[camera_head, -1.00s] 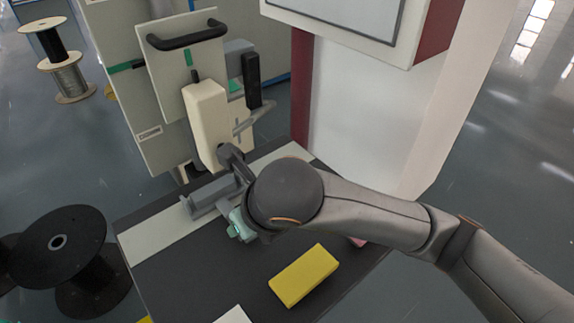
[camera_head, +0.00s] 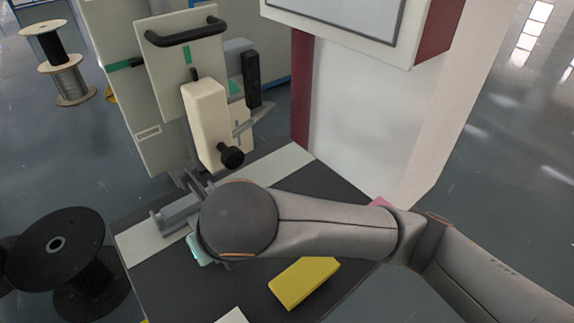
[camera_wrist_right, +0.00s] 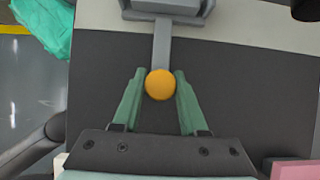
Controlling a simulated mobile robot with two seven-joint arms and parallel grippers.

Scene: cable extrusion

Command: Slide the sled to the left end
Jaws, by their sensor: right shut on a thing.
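The grey sled (camera_head: 178,212) lies on the pale strip at the far edge of the dark bench, near the strip's left end. The wrist view shows the sled's grey block (camera_wrist_right: 168,8) with a bar reaching towards me that ends in an orange ball knob (camera_wrist_right: 160,85). My right gripper (camera_wrist_right: 159,73) is shut on the orange knob, a green finger on each side of it. In the head view my right arm hides the knob and most of the gripper. My left gripper is not in view.
A yellow block (camera_head: 304,282) and a white sheet (camera_head: 233,316) lie on the bench nearer me. A cream machine part (camera_head: 208,120) with a black knob (camera_head: 231,157) stands behind the strip. A large black spool (camera_head: 60,250) stands left of the bench.

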